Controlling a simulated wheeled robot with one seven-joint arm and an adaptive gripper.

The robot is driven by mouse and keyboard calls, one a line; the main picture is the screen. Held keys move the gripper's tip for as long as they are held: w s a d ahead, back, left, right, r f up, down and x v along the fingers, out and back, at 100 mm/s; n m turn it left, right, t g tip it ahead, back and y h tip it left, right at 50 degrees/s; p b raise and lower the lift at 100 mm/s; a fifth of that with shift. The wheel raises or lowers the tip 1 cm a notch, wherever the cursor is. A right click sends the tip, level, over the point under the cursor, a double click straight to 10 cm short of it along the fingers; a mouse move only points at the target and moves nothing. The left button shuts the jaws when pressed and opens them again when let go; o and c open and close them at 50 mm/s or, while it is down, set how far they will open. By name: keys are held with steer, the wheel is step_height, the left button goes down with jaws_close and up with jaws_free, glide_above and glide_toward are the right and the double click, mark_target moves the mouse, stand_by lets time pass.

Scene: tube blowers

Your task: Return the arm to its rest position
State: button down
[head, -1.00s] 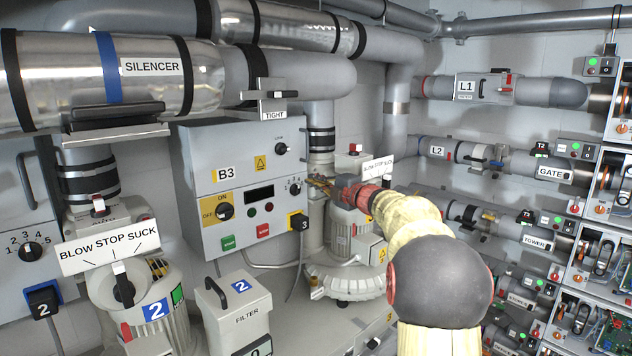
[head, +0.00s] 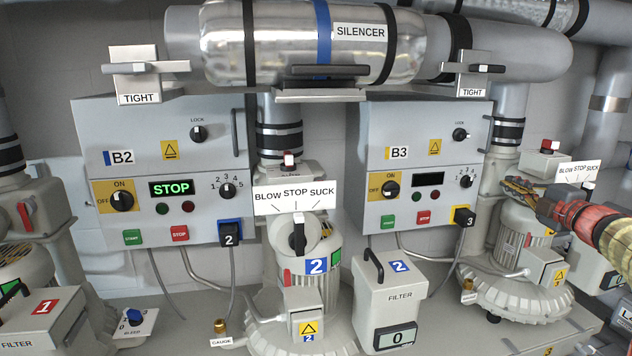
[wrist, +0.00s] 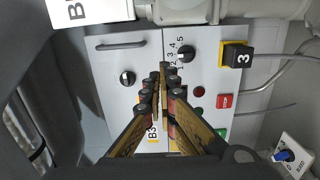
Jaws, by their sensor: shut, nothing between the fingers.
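My gripper (head: 520,188) is at the right of the head view, its yellowish fingers pointing left toward the B3 control box (head: 425,165). It is shut and empty. My red and pale yellow arm enters from the right edge, in front of the blower marked 3 (head: 518,250). In the wrist view the fingers (wrist: 163,75) run up the middle, in front of the B3 box (wrist: 205,72), which appears turned on its side. I see no contact with the box in the head view.
The silencer pipe (head: 310,45) crosses above. The B2 box (head: 155,165) reads STOP; B3's display (head: 428,180) is dark. Blower 2 (head: 315,310) and a filter box (head: 388,305) stand left of my gripper. A blow-stop-suck sign (head: 578,171) is close to it.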

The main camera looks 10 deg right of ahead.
steer(key=s+a+f+m+g+h+b, duration=0.1)
steer(key=s+a+f+m+h+b, duration=0.3)
steer(key=a, duration=0.3)
steer(key=s+a+f+m+g+h+b, duration=0.1)
steer(key=s+a+f+m+h+b, duration=0.1)
steer(key=a+f+m+b, duration=0.35)
steer(key=s+a+f+m+g+y+b, duration=0.2)
steer(key=s+a+f+g+b, duration=0.1)
steer(key=s+a+f, duration=0.6)
steer(key=s+a+f+m+g+y+b, duration=0.1)
steer(key=s+a+f+m+g+b, duration=0.2)
steer(key=s+a+f, duration=0.6)
steer(key=s+a+f+m+g+y+b, duration=0.2)
steer(key=s+a+f, duration=0.7)
steer(key=f, duration=1)
steer(key=s+m+g+b, duration=0.1)
steer(key=s+g+b, duration=0.1)
steer(key=s, duration=0.1)
steer(key=shift+s+a+y, duration=0.3)
steer(key=shift+s+a, duration=0.05)
